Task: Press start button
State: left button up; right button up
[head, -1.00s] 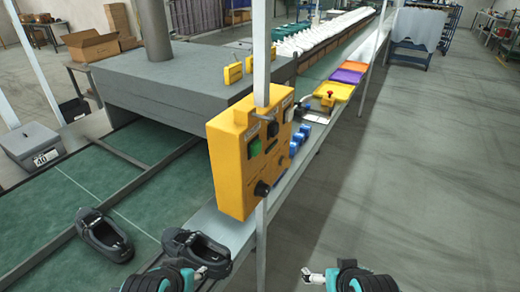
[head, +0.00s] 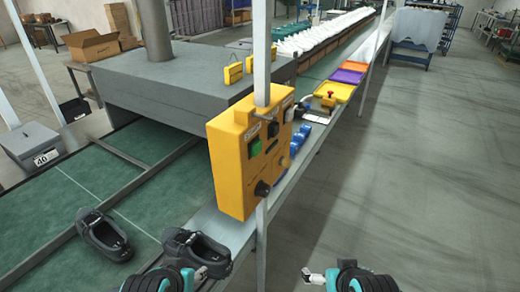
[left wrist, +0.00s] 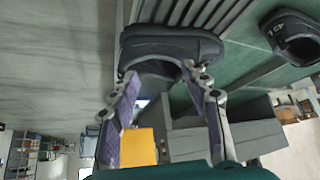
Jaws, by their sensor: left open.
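A yellow control box (head: 243,165) hangs on a pale post. It has a green button (head: 256,148) at the upper left of its face and black knobs; the labels are too small to read. My left gripper (head: 202,273) is at the bottom of the head view, below the box and beside a black shoe (head: 206,250). In the left wrist view its fingers (left wrist: 165,100) are open, with a dark shoe (left wrist: 170,45) past the tips; contact cannot be told. My right gripper (head: 308,275) is at the bottom, right of the post; its opening is unclear.
Another black shoe (head: 104,236) lies on the green conveyor (head: 75,190). A grey machine housing (head: 175,95) stands behind the box. Blue items (head: 302,138) and coloured trays (head: 350,76) sit along the metal ledge. The floor at right is clear.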

dwell(0.4)
pick_arm(q)
grip_shut()
dwell(1.1)
